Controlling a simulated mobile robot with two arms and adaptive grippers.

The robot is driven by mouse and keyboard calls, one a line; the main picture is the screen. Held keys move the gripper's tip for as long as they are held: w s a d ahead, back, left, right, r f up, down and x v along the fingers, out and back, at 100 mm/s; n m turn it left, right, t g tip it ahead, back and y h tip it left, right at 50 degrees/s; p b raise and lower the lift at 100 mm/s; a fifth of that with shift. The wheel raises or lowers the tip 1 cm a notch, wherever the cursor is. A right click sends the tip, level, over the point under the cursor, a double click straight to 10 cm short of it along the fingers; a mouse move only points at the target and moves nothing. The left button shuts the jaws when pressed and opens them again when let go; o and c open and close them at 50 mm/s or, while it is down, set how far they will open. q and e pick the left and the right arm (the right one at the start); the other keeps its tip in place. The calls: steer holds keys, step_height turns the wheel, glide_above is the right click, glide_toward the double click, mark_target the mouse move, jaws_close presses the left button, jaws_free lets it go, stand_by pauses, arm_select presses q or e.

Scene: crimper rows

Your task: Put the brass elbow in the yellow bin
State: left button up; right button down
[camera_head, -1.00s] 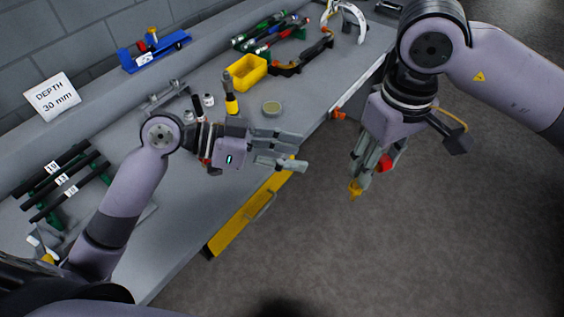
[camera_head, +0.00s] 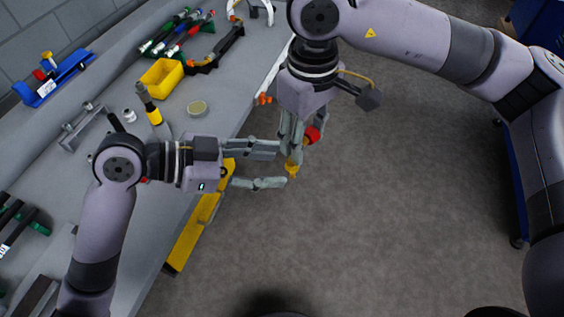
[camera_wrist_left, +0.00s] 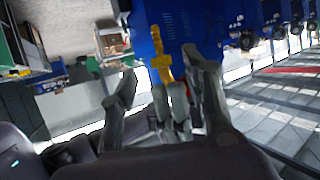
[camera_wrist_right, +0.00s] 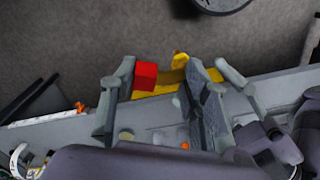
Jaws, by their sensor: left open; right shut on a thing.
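The brass elbow (camera_head: 292,169) is held at the tips of my right gripper (camera_head: 291,150), over the floor beyond the bench edge. A red block-like piece (camera_wrist_right: 145,75) shows beside the elbow in the right wrist view; I cannot tell whether they are joined. My left gripper (camera_head: 279,166) is open, its fingers reaching toward the elbow from the left. In the left wrist view the elbow (camera_wrist_left: 160,62) appears between the left fingers; contact cannot be told. The yellow bin (camera_head: 153,88) stands on the bench, left of both grippers, and looks empty.
A blue rack (camera_head: 53,82) and several coloured tools lie farther back.

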mark_target(286, 167)
arm_select(q)
steer(key=shift+x, duration=1.6)
steer(key=shift+c, duration=0.5)
steer(key=shift+s, duration=0.15)
jaws_close()
steer(key=shift+c, duration=0.6)
jaws_free()
steer(key=shift+o, duration=1.1)
steer(key=v, duration=1.2)
